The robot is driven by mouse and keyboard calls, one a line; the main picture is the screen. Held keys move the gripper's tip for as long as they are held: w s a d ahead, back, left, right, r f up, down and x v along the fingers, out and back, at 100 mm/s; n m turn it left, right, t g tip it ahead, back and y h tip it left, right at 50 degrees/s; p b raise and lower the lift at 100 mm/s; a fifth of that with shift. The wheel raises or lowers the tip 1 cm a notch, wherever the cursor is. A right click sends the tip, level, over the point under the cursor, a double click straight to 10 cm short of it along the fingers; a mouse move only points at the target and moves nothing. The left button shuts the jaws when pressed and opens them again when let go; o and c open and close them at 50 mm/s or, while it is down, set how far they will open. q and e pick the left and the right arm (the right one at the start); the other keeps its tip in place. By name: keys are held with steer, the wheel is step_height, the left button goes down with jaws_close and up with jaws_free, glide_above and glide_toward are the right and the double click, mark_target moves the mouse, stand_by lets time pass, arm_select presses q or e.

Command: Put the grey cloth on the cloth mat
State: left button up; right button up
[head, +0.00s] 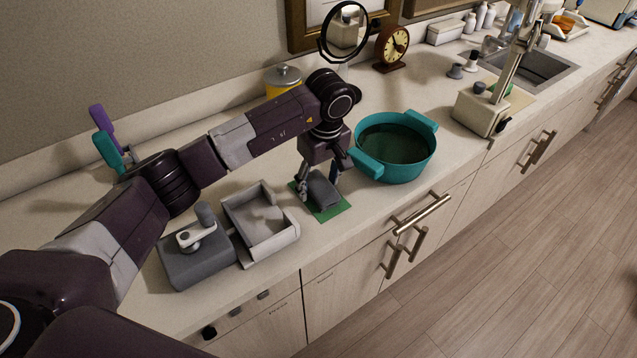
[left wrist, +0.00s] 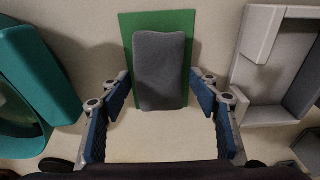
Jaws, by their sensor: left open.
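The grey cloth (head: 322,191) is a folded, rounded block lying on the green cloth mat (head: 338,211). In the left wrist view the cloth (left wrist: 160,70) lies lengthwise on the mat (left wrist: 128,24), with green showing at its left, right and top. My left gripper (head: 320,188) points down over the mat. In the left wrist view its blue-padded fingers (left wrist: 161,115) stand wide apart, one on each side of the cloth's near end, with visible gaps to it. My right gripper is not in view.
A teal two-handled pot (head: 397,145) stands close to the right of the mat. A grey open tray (head: 262,225) and a dark grey box with a knob (head: 197,258) are to the left. The counter's front edge is near the mat.

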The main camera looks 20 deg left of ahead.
mark_target(322, 188)
arm_select(q)
step_height(322, 188, up, 12)
steer(key=d+b, duration=0.1)
steer(key=b, duration=0.2)
steer(key=shift+s+f, duration=0.2)
steer(key=shift+s, duration=0.2)
